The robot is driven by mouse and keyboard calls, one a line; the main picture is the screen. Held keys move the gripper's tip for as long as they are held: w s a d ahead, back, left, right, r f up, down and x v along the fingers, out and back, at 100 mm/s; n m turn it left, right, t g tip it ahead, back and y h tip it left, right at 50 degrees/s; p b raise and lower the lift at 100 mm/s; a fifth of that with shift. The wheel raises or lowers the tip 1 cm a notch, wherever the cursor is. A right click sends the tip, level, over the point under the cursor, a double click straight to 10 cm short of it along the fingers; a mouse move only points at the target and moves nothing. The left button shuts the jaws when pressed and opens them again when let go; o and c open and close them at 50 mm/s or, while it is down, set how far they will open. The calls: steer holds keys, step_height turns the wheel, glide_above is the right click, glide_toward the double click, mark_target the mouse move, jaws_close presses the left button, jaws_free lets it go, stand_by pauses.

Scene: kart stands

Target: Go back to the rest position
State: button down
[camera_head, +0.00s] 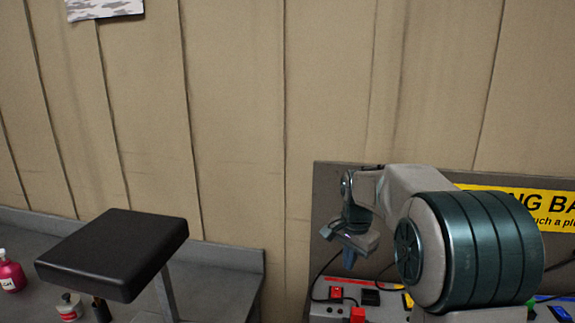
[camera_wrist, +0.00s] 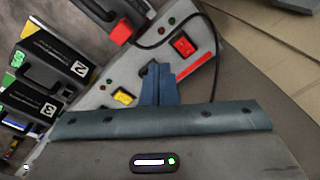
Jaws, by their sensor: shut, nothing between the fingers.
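My gripper (camera_head: 349,261) is at the end of my bent arm, in front of the grey back board at the right of the head view. Its fingers point down above the grey switch panel (camera_head: 320,311). In the wrist view my gripper (camera_wrist: 158,75) has its two blue fingers together with nothing between them. The panel lies behind them, with a red switch (camera_wrist: 184,45) to their right and a yellow switch (camera_wrist: 123,97) to their left. I cannot tell the exact gap between fingertips and panel.
A red plug-like block (camera_wrist: 121,30) has a black cable. Boxes numbered 2 (camera_wrist: 75,55) and 3 (camera_wrist: 40,105) stand beside the panel. A yellow sign (camera_head: 500,192) is behind my arm. A black pad on a post (camera_head: 110,250) and a pink bottle (camera_head: 10,273) are left.

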steer(key=s+n+t, duration=0.1)
steer(key=s+n, duration=0.4)
steer(key=s, duration=0.8)
steer(key=s+r+n+t, duration=0.1)
steer(key=s+n, duration=0.3)
steer(key=s, duration=1)
steer(key=shift+s+r+n+t, duration=0.15)
steer(key=shift+s+n+t, duration=0.15)
steer(key=shift+n, duration=0.1)
